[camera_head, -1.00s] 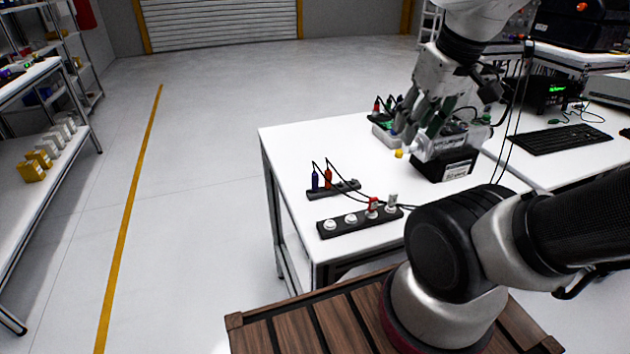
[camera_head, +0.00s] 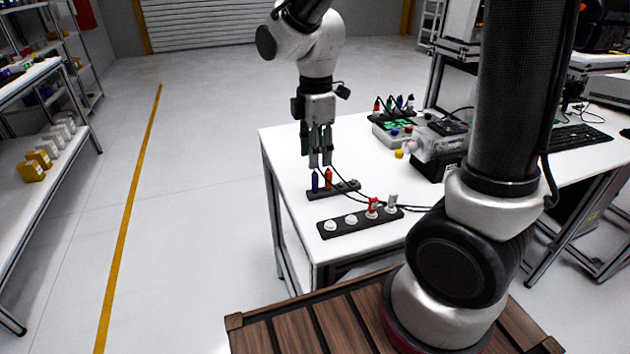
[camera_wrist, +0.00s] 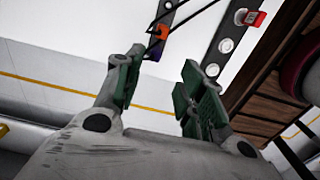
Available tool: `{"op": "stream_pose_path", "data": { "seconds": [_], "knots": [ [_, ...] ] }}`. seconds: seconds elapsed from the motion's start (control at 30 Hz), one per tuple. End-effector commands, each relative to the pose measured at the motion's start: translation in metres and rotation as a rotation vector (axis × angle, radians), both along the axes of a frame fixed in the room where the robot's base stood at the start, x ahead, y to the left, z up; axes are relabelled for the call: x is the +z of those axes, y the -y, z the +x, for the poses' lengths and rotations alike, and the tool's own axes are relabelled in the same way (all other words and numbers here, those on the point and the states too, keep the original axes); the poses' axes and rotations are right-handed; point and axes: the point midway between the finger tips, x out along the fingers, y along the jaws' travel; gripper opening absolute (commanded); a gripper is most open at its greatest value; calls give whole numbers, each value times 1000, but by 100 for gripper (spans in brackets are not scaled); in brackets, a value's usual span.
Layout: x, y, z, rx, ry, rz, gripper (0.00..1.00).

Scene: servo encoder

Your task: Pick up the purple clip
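The purple clip (camera_head: 315,183) stands upright in a small black rack (camera_head: 347,189), at the left of an orange-red clip (camera_head: 328,179). Thin dark cables run near both. My gripper (camera_head: 320,163) points down just above the two clips, its fingertips close to the top of the purple clip. In the wrist view the green-padded fingers are spread with a gap between them, and my gripper (camera_wrist: 158,68) is empty. There the purple clip (camera_wrist: 153,49) shows beyond the gap, beside the orange clip (camera_wrist: 163,31). I cannot tell whether a finger touches the clip.
A black strip (camera_head: 358,221) with round white sockets and a red plug (camera_head: 372,206) lies in front of the rack on the white table (camera_head: 290,150). A device with coloured clips (camera_head: 395,125) and a grey-black box (camera_head: 440,150) stand behind to the right.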

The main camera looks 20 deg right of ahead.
Motion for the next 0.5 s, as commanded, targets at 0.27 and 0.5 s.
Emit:
{"op": "stream_pose_path", "data": {
  "seconds": [0.27, 0.5],
  "knots": [
    [-37, 1, 4, -2, -5, -2, 39],
    [-68, 1, 7, -2, -3, -1, 39]
  ]
}}
